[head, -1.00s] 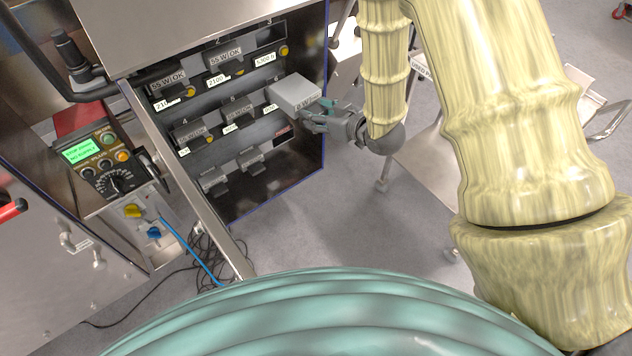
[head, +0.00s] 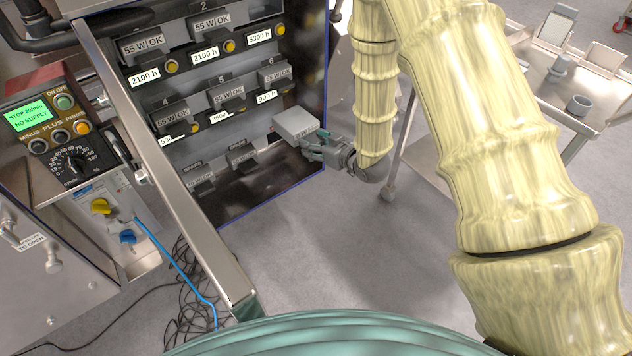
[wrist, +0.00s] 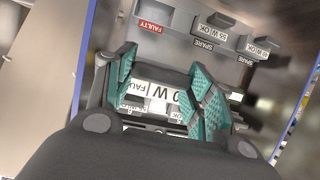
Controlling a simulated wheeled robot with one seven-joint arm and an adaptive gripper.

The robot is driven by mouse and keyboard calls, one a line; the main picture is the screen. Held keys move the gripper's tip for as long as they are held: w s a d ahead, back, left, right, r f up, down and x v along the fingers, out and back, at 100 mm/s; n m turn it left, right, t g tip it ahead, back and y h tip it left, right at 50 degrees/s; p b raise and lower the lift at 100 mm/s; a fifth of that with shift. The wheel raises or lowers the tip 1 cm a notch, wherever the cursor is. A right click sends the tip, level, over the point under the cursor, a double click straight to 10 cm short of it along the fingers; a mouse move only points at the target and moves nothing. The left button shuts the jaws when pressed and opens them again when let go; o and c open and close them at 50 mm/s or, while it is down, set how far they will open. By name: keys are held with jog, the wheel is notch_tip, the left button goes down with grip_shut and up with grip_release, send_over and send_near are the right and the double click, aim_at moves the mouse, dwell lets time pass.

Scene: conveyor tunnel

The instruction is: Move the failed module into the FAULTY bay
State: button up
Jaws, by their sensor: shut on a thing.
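The failed module (head: 297,124) is a light grey box held in front of the rack at the right, between slot 6 and the bottom row. In the wrist view its label, partly reading 0 W and FAUL, shows between my teal fingers. My gripper (head: 318,146) is shut on it; it also shows in the wrist view (wrist: 165,85). The FAULTY bay has a red FAULTY label (wrist: 153,25), beyond the fingertips at the top in the wrist view. In the head view, the module and gripper partly cover that bottom right area. The module appears outside the bay.
Modules marked 55 W OK (head: 212,21) fill upper slots. Two spare modules (head: 243,158) sit in the bottom row, left of the FAULTY bay. A metal rail (head: 190,225) and control box (head: 60,125) stand left. A bench (head: 545,85) is at right; floor in front is clear.

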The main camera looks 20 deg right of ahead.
jog(key=w+f+b, duration=0.3)
jog(key=f+b, duration=0.8)
jog(key=f, duration=0.4)
jog(key=w+a+f+b, duration=0.1)
jog(key=w+b, duration=0.1)
jog(key=w, duration=0.4)
jog(key=shift+a+m+h, duration=0.25)
jog(key=shift+m+h, duration=0.05)
jog(key=shift+w+a, duration=0.1)
jog(key=shift+w, duration=0.05)
jog(key=w+a, duration=0.3)
jog(key=w, duration=0.4)
jog(key=shift+w, duration=0.3)
dwell(1.0)
jog(key=shift+p, duration=0.3)
dwell(0.4)
